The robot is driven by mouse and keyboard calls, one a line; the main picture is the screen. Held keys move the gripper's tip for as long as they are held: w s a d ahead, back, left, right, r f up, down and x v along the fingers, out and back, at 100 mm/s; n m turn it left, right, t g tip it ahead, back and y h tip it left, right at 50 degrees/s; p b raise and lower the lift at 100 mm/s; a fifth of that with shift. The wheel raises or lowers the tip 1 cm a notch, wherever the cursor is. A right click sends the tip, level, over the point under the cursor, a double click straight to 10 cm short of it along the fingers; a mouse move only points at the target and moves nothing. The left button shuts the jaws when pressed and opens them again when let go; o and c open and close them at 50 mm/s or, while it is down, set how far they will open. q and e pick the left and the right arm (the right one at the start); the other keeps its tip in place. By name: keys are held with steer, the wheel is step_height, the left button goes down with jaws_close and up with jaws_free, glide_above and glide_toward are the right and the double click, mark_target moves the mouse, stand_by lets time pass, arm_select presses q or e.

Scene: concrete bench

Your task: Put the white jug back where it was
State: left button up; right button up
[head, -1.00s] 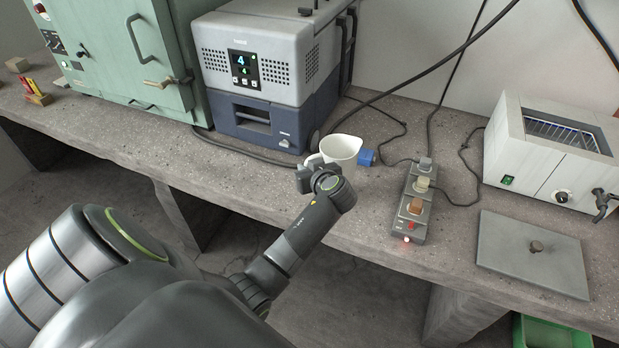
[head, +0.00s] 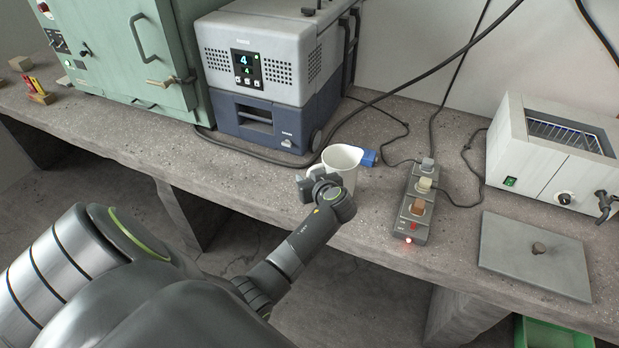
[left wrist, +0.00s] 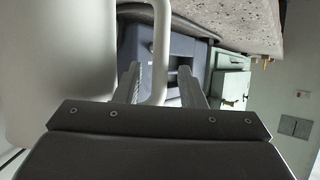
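The white jug (head: 345,175) stands upright near the front edge of the bench, just beyond my left gripper (head: 309,186). Its lower part is partly hidden by my gripper and wrist. In the left wrist view the jug's pale body (left wrist: 60,70) fills the left side. Its handle (left wrist: 160,50) runs between the two fingers of my left gripper (left wrist: 160,86), with a gap on each side. The gripper is open around the handle. My right gripper is in neither view.
A power strip (head: 408,222) with a glowing red light is to the right, then a grey lid (head: 535,262) and a white bath (head: 520,150). A grey-blue unit (head: 262,130) and cables lie behind.

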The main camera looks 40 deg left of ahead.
arm_select(q)
steer(key=shift+r, duration=0.1)
steer(key=b+v, duration=0.2)
steer(key=v, duration=1)
steer(key=s+d+f+m+g+h, duration=0.1)
steer(key=s+f+m+h, duration=0.2)
steer(key=f, duration=0.8)
steer(key=s+d+f+m+h, duration=0.1)
steer(key=s+f+m+h, duration=0.2)
steer(key=f, duration=0.8)
steer(key=s+d+f+m+g+h, duration=0.1)
steer(key=s+f+m, duration=0.35)
steer(key=f, duration=0.55)
steer(key=s+a+f+g+h, duration=0.1)
steer(key=s+f, duration=0.4)
steer(key=s, duration=0.6)
steer(key=s+a+f+g+h, duration=0.1)
steer(key=s+f, duration=0.4)
steer(key=s, duration=0.6)
steer(key=s+a+f+g+h, duration=0.1)
steer(key=s+f, duration=0.5)
steer(key=s, duration=0.5)
